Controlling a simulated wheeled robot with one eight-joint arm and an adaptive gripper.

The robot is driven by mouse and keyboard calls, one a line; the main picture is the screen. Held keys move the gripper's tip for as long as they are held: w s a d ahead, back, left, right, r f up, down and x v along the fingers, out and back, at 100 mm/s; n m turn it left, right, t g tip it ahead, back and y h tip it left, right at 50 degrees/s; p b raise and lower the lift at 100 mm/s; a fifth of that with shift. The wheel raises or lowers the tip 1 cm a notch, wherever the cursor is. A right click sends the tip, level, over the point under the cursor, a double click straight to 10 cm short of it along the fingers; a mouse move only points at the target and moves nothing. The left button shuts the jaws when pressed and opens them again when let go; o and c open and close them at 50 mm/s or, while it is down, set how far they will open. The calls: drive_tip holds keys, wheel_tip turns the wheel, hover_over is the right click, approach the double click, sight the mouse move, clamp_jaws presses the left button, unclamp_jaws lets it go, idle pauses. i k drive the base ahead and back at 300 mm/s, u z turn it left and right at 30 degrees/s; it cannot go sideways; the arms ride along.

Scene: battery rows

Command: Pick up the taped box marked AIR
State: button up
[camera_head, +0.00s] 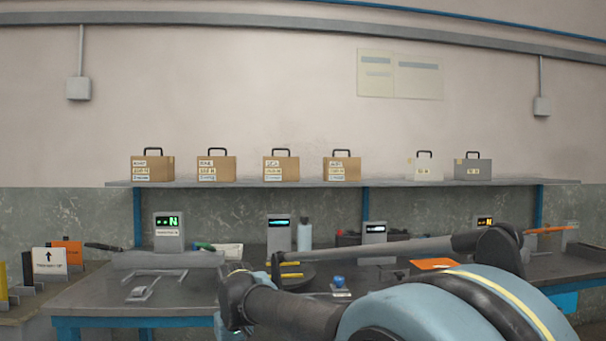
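Several brown boxes with black top handles, tape and white labels stand in a row on the wall shelf: the far-left box (153,168), the second box (217,168), the third box (281,168) and the fourth box (342,168). Further right stand a pale box (424,169) and a grey box (473,168), also with handles. The lettering is too small to read, so I cannot tell which one says AIR. My gripper (291,270) is low over the bench, below the shelf and apart from all boxes. Its two yellow-marked fingers are apart with nothing visible between them.
The shelf (385,183) runs along the wall above the bench (190,298). Small display units (168,231) and a bottle (304,235) stand on the bench. Signs (50,261) stand at the left. My arm covers much of the lower right.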

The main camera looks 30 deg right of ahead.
sight(335, 169)
drive_tip(key=u, duration=1.55)
drive_tip(key=k, duration=1.65)
drive_tip(key=z, duration=2.3)
drive_tip(key=i, duration=0.9)
